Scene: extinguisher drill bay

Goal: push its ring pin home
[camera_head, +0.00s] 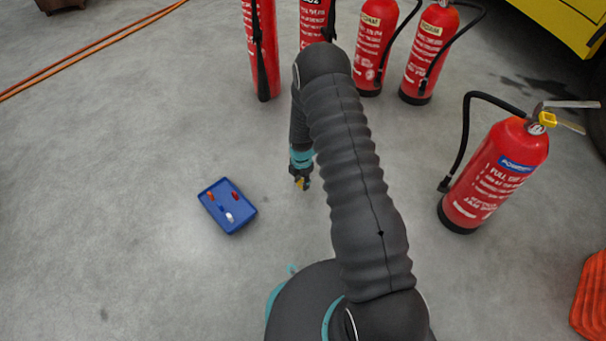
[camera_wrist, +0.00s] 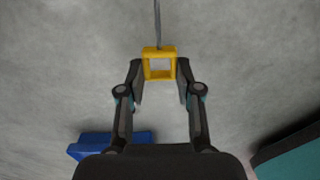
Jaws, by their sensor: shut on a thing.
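My gripper (camera_head: 302,178) hangs above the floor near the middle of the head view. In the wrist view my gripper (camera_wrist: 160,70) is shut on a yellow square ring pin (camera_wrist: 160,50), with its thin grey shaft pointing away from me. The ring pin also shows as a small yellow spot in the head view (camera_head: 300,184). A red extinguisher (camera_head: 490,180) with a blue powder label stands alone at the right, well apart from my gripper. It has a black hose, a metal handle and a yellow part (camera_head: 547,119) at its head. Its pin hole cannot be made out.
A blue tray (camera_head: 239,229) with several small parts lies on the floor left of my gripper. Several red extinguishers (camera_head: 371,50) stand in a row at the back. A yellow vehicle (camera_head: 570,22) is at top right, orange stuff (camera_head: 591,295) at lower right.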

